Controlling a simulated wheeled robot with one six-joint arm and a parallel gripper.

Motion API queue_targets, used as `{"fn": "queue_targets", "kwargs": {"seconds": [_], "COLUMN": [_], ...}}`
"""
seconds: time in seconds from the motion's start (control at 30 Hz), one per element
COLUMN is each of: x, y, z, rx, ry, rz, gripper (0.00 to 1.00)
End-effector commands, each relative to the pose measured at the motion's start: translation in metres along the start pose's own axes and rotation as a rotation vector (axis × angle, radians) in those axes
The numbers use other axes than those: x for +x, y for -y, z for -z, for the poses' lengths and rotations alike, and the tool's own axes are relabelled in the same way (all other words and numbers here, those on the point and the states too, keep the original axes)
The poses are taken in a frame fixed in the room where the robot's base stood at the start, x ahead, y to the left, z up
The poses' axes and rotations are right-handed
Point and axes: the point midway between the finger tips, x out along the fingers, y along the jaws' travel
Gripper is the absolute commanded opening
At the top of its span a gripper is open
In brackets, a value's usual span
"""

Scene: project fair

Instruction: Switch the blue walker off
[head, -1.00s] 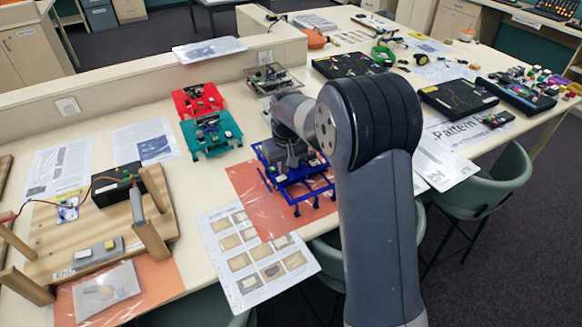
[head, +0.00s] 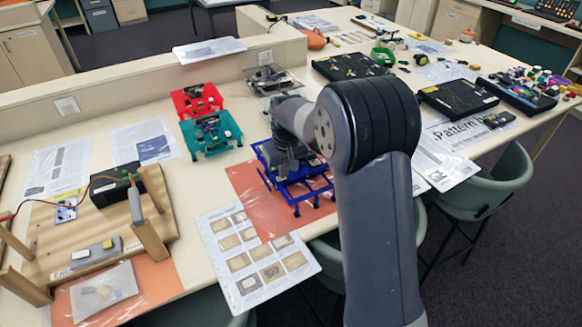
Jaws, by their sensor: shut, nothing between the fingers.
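The blue walker (head: 302,184) stands on its legs, partly on an orange sheet near the table's front edge. My arm crosses in front of it, and the end of my arm is right over the walker's body. My gripper (head: 290,166) points down at the walker's top; its fingertips are small and mostly hidden, and it appears shut with nothing held. I cannot tell whether it touches the walker. The walker's switch cannot be made out, as my arm covers much of its top.
A red walker (head: 197,101) and a teal walker (head: 211,133) stand to the left, and a grey walker (head: 272,80) behind. A wooden rig (head: 100,225) is at far left. A picture sheet (head: 240,285) lies in front. Black trays (head: 457,97) are at right. Chairs (head: 490,190) stand along the front.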

Motion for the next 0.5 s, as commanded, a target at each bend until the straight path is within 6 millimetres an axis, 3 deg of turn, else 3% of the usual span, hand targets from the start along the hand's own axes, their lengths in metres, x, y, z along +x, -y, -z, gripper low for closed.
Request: {"fn": "queue_targets", "kwargs": {"seconds": [0.5], "x": [-0.037], "y": [0.000], "z": [0.005], "rx": [0.000], "ry": [0.001], "rz": [0.000], "gripper": [0.00]}}
